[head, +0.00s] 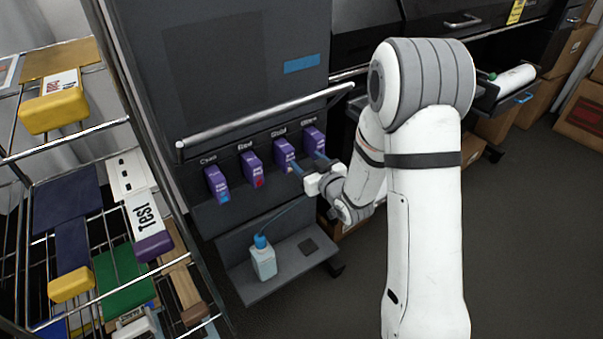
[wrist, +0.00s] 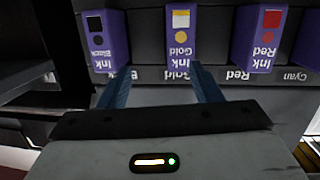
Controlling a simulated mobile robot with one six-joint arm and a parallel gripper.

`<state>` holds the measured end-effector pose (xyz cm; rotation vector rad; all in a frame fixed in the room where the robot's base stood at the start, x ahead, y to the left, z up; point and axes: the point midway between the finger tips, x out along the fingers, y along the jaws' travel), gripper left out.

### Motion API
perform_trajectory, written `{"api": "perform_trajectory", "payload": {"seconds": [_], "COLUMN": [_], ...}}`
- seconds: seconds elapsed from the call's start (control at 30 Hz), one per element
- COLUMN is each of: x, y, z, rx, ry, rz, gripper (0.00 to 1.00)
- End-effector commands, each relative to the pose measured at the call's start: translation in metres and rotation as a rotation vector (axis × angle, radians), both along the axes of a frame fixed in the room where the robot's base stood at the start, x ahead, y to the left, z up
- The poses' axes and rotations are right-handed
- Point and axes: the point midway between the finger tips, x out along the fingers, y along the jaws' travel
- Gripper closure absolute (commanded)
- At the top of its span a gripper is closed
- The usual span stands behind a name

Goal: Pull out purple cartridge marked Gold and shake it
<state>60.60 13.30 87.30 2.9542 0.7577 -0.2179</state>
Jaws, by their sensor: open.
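The purple cartridge marked Gold (head: 284,149) sits in its slot in the dark machine, third from the left. In the wrist view the Gold cartridge (wrist: 181,45) appears upside down, with a yellow mark. My gripper (head: 308,164) is open and empty in front of the machine, near the Gold and Black cartridges. In the wrist view the two blue fingers of my gripper (wrist: 158,72) point at the row. One finger is by the Black cartridge's edge and the other by the Gold cartridge's lower edge. I cannot tell whether they touch anything.
The Black cartridge (wrist: 108,42) and Red cartridge (wrist: 262,38) flank the Gold one. The Cyan cartridge (head: 216,184) is at the left end. A metal bar (head: 265,118) runs above the row. A bottle (head: 263,260) stands on the ledge below. A wire rack (head: 40,150) is at left.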

Motion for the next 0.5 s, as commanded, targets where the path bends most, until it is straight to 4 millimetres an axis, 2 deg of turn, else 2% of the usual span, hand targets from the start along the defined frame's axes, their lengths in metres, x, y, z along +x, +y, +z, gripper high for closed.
{"api": "perform_trajectory", "payload": {"seconds": [0.03,0.1,0.3,0.5], "x": [-0.001,-0.003,-0.004,0.017], "y": [0.007,0.013,0.023,0.037], "z": [-0.013,-0.019,-0.023,-0.021], "rx": [0.03,0.069,0.121,0.124], "ry": [-0.024,-0.061,-0.11,-0.114], "rz": [0.025,0.051,0.083,0.085], "gripper": [0.42,0.42,0.42,0.42]}}
